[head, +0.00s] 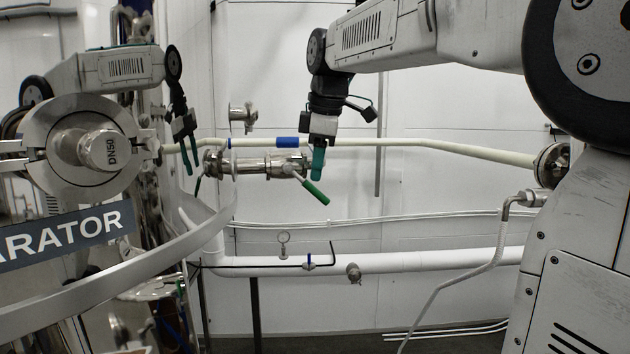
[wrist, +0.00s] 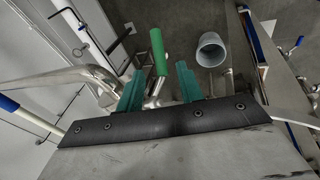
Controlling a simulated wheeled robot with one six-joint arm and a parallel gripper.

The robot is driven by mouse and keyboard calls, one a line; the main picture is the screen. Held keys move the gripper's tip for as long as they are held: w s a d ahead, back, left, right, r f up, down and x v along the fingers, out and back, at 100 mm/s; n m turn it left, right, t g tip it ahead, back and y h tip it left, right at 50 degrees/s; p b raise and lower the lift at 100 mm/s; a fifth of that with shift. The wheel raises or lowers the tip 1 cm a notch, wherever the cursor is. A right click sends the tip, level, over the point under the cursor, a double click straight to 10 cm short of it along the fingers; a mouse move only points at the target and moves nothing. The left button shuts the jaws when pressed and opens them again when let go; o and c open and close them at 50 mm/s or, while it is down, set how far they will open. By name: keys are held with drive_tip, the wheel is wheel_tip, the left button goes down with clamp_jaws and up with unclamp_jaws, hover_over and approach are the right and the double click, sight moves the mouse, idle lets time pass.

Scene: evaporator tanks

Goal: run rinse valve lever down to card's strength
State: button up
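A valve lever with a green grip (head: 315,192) slants down to the right from a steel valve (head: 278,166) in the head view. My gripper (head: 318,166) hangs from above at the lever, its teal fingers overlapping the upper part of the lever in that view. In the wrist view, the green grip (wrist: 158,52) points away between the two teal fingers of my gripper (wrist: 160,78). The fingers are open, with a gap on each side of the lever. Whether the lever is fully between them in depth is unclear. I see no readable card.
A shiny tank with a plate reading "ARATOR" (head: 65,235) fills the left and mirrors my arm. A pale pipe with a blue band (head: 287,142) runs behind the valve. A white pipe (head: 430,262) runs below. A grey bucket-like container (wrist: 211,50) shows in the wrist view.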

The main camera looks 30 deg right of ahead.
drive_tip(key=shift+s+r, duration=0.2)
drive_tip(key=shift+r, duration=0.45)
drive_tip(key=shift+c, duration=0.4)
